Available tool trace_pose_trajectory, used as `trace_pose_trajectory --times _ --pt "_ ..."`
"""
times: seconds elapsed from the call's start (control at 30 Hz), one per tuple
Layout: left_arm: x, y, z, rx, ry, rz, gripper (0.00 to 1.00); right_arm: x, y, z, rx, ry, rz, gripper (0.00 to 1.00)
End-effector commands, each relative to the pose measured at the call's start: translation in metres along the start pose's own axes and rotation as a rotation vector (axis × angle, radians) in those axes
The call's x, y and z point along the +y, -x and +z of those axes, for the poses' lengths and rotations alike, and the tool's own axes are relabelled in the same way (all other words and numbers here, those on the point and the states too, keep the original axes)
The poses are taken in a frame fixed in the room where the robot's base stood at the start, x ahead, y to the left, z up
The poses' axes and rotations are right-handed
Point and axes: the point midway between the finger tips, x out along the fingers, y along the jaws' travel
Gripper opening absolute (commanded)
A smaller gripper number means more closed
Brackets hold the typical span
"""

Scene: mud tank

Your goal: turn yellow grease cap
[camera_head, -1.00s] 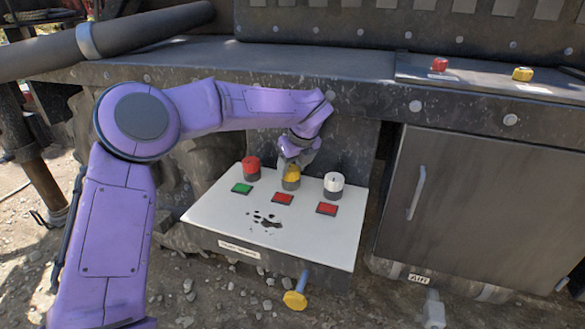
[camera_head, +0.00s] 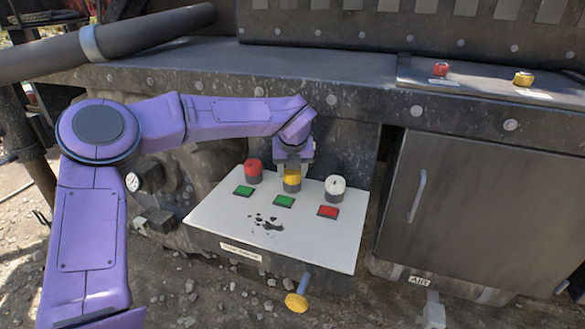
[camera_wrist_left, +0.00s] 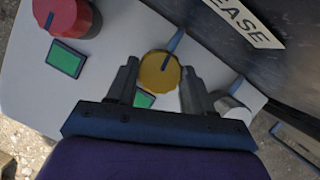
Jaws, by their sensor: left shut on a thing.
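The yellow grease cap (camera_head: 292,183) is the middle one of three caps on a white panel (camera_head: 225,215). It also shows from above in the left wrist view (camera_wrist_left: 160,71), with a dark line across its top. My left gripper (camera_head: 292,166) points down over the cap and is shut on it, with one finger at each side. A green square (camera_head: 284,202) lies in front of the yellow cap and is partly hidden by a finger in the left wrist view (camera_wrist_left: 143,99). My right gripper is not in view.
A red cap (camera_head: 253,171) with a green square (camera_head: 244,191) stands left of the yellow one. A white cap (camera_head: 335,186) with a red square (camera_head: 328,211) stands close on its right. A yellow-ended bolt (camera_head: 296,301) sticks out below the panel.

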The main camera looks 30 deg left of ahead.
Motion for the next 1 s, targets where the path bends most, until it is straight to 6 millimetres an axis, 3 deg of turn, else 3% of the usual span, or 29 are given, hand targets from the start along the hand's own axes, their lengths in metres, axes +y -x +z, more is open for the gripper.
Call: trace_pose_trajectory --times 0.3,0.33,0.4,0.77,1.0 --pt "0.000 0.002 0.002 -0.007 -0.001 -0.003 0.21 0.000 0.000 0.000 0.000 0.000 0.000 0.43" --pt "0.000 0.002 0.002 -0.007 0.000 -0.003 0.55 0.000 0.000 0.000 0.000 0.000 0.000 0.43" --pt "0.000 0.002 0.002 -0.006 0.000 -0.002 0.77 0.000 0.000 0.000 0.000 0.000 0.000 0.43" --pt "0.000 0.007 0.001 -0.004 -0.001 -0.003 0.77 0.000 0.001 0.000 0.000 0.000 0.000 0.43" --pt "0.000 0.062 0.002 -0.007 0.001 -0.004 0.77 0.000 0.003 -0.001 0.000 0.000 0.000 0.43"
